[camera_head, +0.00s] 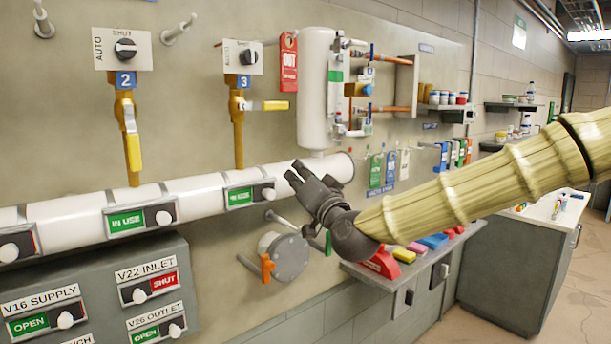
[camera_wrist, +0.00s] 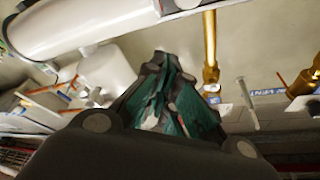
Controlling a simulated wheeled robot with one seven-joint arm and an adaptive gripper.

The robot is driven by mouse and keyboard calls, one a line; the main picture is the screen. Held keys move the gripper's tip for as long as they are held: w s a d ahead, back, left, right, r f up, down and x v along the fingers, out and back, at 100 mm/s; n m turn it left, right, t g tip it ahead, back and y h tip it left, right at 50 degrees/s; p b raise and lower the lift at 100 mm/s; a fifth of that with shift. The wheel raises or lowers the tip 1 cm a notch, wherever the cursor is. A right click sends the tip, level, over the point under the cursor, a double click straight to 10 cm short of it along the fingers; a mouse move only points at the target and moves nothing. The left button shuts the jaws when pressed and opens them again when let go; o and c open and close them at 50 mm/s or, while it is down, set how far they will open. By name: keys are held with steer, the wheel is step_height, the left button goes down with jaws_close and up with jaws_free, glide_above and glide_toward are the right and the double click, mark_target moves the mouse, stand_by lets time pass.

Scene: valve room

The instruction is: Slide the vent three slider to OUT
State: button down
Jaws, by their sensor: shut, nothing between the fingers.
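The vent three slider (camera_head: 250,194) sits on the white pipe (camera_head: 200,196) below the brass pipe of valve 3. Its green label shows on the left and its white knob (camera_head: 268,194) stands at the right end of the slot. The label reads like "IN USE", though small. My gripper (camera_head: 294,171) is shut and empty, just right of and slightly above the knob, apparently apart from it. In the wrist view my gripper's dark fingers (camera_wrist: 163,62) are closed together. I cannot clearly make out the slider's knob in the wrist view.
A matching "IN USE" slider (camera_head: 141,219) is further left on the pipe. A yellow-handled valve (camera_head: 262,105) and a white cylinder (camera_head: 317,88) are above. A round flange with an orange lever (camera_head: 267,266) is below. The panel with V16 and V22 sliders (camera_head: 100,300) is lower left.

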mark_target(259, 189)
steer(key=shift+w+a+f+p, duration=0.35)
steer(key=shift+a+f+p, duration=0.3)
steer(key=shift+a+p, duration=0.15)
steer(key=shift+w+a+f+p, duration=0.3)
steer(key=shift+a+f+p, duration=0.3)
steer(key=shift+a+p, duration=0.15)
steer(key=s+a+b, duration=0.4)
steer(key=a, duration=0.1)
steer(key=shift+a, duration=0.15)
